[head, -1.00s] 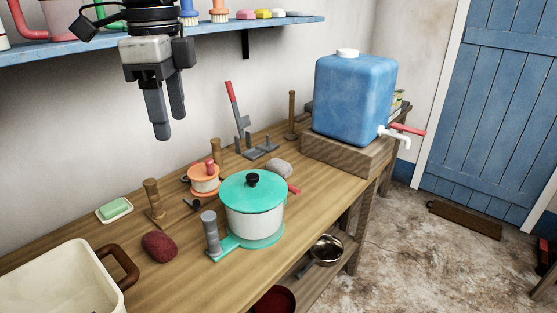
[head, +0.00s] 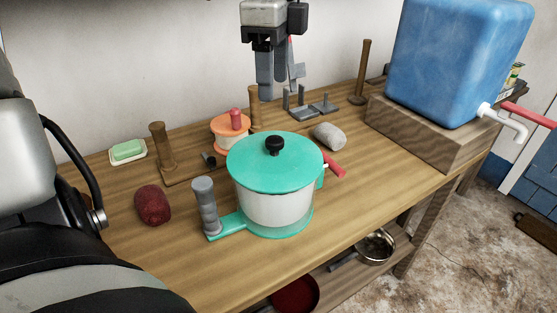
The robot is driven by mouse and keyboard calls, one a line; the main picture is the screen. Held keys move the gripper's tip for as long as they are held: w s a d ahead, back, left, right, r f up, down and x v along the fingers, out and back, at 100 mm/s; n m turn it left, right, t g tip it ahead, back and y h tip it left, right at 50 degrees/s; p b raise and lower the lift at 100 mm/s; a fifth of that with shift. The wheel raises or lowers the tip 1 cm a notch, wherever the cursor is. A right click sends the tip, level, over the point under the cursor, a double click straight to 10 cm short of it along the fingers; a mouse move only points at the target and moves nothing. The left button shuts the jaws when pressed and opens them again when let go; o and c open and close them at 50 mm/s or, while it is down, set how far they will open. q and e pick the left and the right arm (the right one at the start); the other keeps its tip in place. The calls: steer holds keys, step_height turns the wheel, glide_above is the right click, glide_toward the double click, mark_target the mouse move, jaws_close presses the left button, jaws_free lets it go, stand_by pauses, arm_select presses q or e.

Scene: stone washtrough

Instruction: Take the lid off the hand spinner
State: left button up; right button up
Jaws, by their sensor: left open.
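The hand spinner (head: 276,208) is a white drum on a teal base, standing on the wooden bench in the middle of the head view. Its teal lid (head: 250,166) sits on top, with a black knob (head: 274,145) at its centre. A grey upright handle (head: 206,203) stands at its left on the teal base, and a red handle shows at its right. My left gripper (head: 271,92) hangs with fingers pointing down, behind and above the lid, apart from it and empty. My right gripper is not in view.
A blue water container (head: 455,60) with a tap stands on a wooden block at the right. Behind the spinner are an orange spool (head: 230,130), wooden posts, a grey metal stand (head: 312,108) and a grey stone (head: 329,136). A dark red lump (head: 152,204) and soap dish lie left.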

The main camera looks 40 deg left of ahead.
mark_target(275, 139)
arm_select(q)
step_height(275, 139, down, 13)
steer(key=shift+w+a+p, duration=0.1)
steer(key=shift+p, duration=0.3)
steer(key=c, duration=1.1)
